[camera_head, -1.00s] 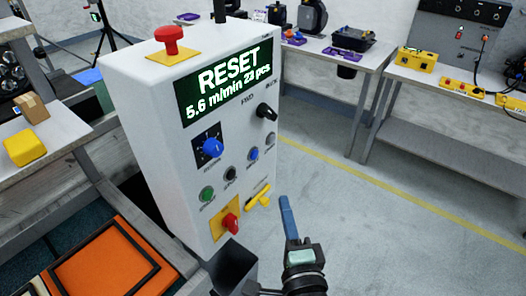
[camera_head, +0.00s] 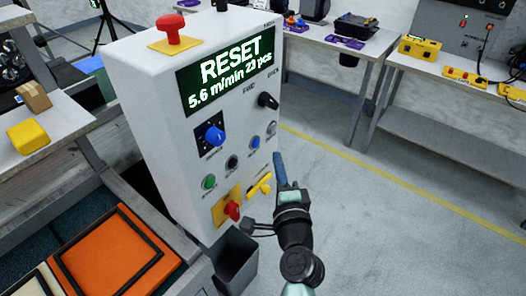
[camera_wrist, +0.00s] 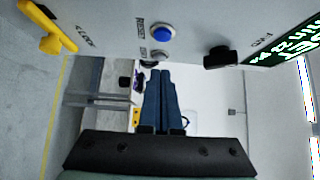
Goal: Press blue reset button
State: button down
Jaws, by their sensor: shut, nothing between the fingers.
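The small blue button (camera_head: 253,142) sits on the front of the white control box (camera_head: 158,100), right of the larger blue knob (camera_head: 214,136). It also shows in the wrist view (camera_wrist: 161,34), with a small label beside it. My gripper (camera_head: 277,155) is shut and empty, its blue fingers together. In the head view the fingertips are just right of the box's right edge, below the blue button. In the wrist view the fingertips (camera_wrist: 159,70) lie below the button in the picture, apart from it. The display (camera_head: 230,72) reads RESET, 5.6 m/min, 23 pcs.
The panel also carries a black knob (camera_head: 268,101), a green button (camera_head: 209,182), a red switch (camera_head: 232,210) and a yellow handle (camera_head: 261,186). A red emergency button (camera_head: 171,27) tops the box. A dark bin (camera_head: 236,262) stands below. The floor to the right is clear.

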aim_at(260, 141)
jog(key=shift+w+a+p, duration=0.5)
jog(key=shift+w+a, duration=1.15)
jog(key=shift+a, duration=0.1)
